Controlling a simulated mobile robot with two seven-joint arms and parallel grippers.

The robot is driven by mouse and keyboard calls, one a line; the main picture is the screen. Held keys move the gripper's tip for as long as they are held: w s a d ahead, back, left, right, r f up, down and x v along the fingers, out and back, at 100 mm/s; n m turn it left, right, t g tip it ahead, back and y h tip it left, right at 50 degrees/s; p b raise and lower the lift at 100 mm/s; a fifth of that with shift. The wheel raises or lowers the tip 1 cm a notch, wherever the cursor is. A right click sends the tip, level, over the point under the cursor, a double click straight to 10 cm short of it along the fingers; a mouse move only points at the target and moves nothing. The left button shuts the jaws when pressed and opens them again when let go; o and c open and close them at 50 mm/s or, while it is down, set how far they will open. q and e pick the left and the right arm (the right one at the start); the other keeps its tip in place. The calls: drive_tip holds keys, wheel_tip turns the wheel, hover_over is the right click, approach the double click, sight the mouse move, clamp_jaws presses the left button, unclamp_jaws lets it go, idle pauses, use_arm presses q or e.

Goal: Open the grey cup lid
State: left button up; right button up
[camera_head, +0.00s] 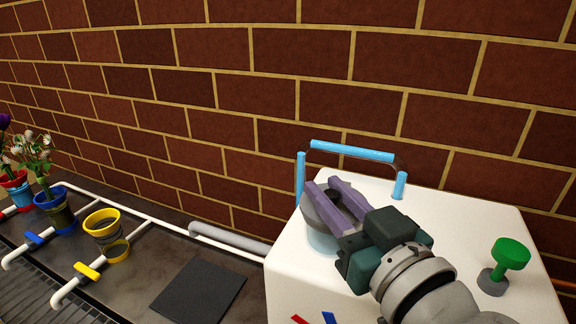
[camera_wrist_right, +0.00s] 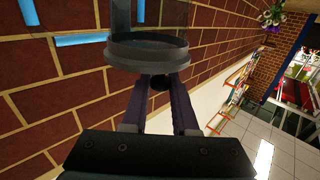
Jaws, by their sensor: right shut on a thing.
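The grey cup lid (camera_head: 318,213) is at the upper left of the white block's top, partly hidden behind my fingers. A pale blue, see-through cup part (camera_head: 321,240) shows just below it. I cannot tell whether lid and cup touch. My right gripper (camera_head: 332,190), with purple fingers, reaches in from the lower right and is shut on the lid. In the right wrist view the lid is a dark grey disc (camera_wrist_right: 147,50), with a dark knob between my fingertips (camera_wrist_right: 160,82). My left gripper is in neither view.
The white block (camera_head: 450,215) carries a blue pipe frame (camera_head: 350,151) behind the lid and a green knob (camera_head: 510,252) at right. A brick wall stands close behind. Left are a dark mat (camera_head: 199,291), a yellow-rimmed pot (camera_head: 103,228), white rails and flower pots.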

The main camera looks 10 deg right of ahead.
clamp_jaws()
idle(0.7)
